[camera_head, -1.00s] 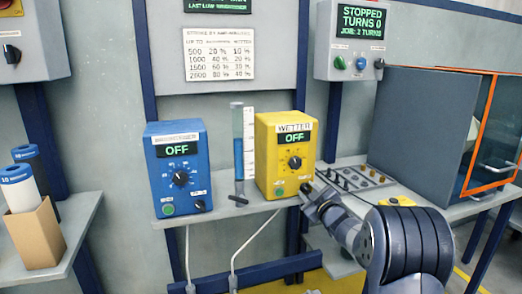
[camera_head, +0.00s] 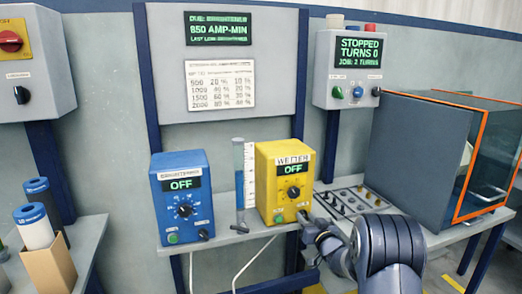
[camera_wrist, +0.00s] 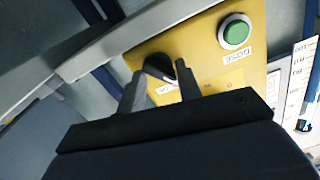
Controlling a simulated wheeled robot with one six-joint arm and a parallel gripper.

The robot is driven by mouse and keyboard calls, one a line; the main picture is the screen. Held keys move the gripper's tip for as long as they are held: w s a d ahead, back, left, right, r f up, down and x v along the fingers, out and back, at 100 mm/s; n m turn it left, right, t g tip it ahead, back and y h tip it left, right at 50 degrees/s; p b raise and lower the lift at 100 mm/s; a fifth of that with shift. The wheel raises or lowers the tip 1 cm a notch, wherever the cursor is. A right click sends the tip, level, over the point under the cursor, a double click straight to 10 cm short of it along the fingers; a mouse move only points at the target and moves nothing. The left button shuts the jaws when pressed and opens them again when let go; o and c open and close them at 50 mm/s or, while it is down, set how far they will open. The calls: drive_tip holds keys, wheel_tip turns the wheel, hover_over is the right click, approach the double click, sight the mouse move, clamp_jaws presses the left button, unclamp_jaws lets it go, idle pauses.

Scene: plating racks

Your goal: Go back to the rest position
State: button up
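My gripper (camera_head: 308,222) is at the lower right front corner of the yellow wetter box (camera_head: 285,185), whose display reads OFF. In the wrist view, my gripper (camera_wrist: 160,82) has its two fingers apart, one on each side of a black knob (camera_wrist: 160,68) on the yellow panel. I cannot tell whether the fingers touch the knob. A green dose button (camera_wrist: 235,31) sits beside the knob on the same panel. My arm reaches in from the lower right in the head view.
A blue brightener box (camera_head: 182,197), also reading OFF, and a clear cylinder (camera_head: 245,185) stand left of the yellow box. A grey cabinet with orange edges (camera_head: 415,150) and a tray of small parts (camera_head: 350,201) are at right. An upper screen (camera_head: 218,28) reads 850 AMP-MIN.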

drive_tip(key=shift+s+d+m+p, duration=0.3)
drive_tip(key=shift+s+m+p, duration=0.45)
drive_tip(key=shift+p, duration=0.1)
drive_tip(key=shift+s+d+m+p, duration=0.25)
drive_tip(key=shift+s+m+p, duration=0.45)
drive_tip(key=shift+s+p, duration=0.15)
drive_tip(key=shift+s+d+m+p, duration=0.3)
drive_tip(key=shift+s+m+p, duration=0.45)
drive_tip(key=shift+p, duration=0.1)
